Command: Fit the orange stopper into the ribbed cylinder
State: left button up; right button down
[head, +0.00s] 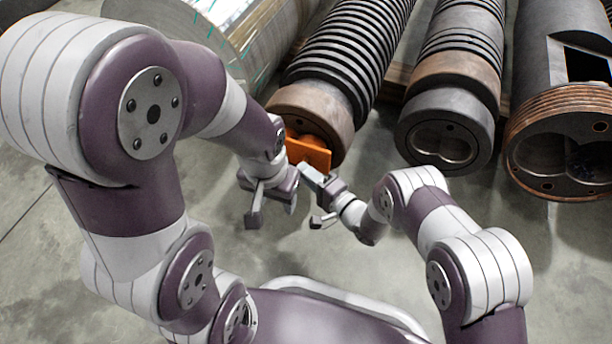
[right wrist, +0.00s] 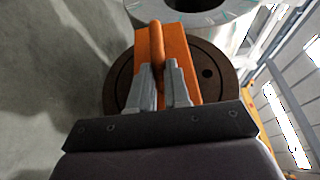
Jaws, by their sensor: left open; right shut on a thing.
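The orange stopper (head: 312,154) is at the brown front end of the left ribbed cylinder (head: 318,105). In the right wrist view, the stopper (right wrist: 180,42) has a raised ridge and covers much of the brown round end face (right wrist: 213,62). Whether any of it is inside the bore cannot be told, as the bore is hidden. My right gripper (head: 308,173) is shut on the stopper; its fingers (right wrist: 161,88) sit either side of the ridge. My left gripper (head: 272,208) is open and empty, below and left of the stopper, close beside the right gripper.
A second ribbed cylinder (head: 455,88) and a dark cylinder with a copper-coloured threaded end (head: 560,110) lie to the right, their twin bores open. A large pale wrapped roll (head: 235,40) lies left. Bare concrete floor (head: 180,260) is in front.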

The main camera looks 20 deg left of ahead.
jog(key=shift+w+d+b, duration=0.1)
jog(key=shift+w+b, duration=0.65)
jog(key=shift+w, duration=0.8)
jog(key=c, duration=1)
grip_release()
jog(key=p+v, duration=0.2)
jog(key=v, duration=0.1)
jog(key=r+p+v, duration=0.1)
jog(key=p, duration=0.1)
jog(key=shift+s+d, duration=0.1)
jog(key=shift+d, duration=0.25)
jog(key=p, duration=0.3)
send_near(308, 163)
jog(key=v, duration=0.3)
jog(key=shift+d, duration=0.45)
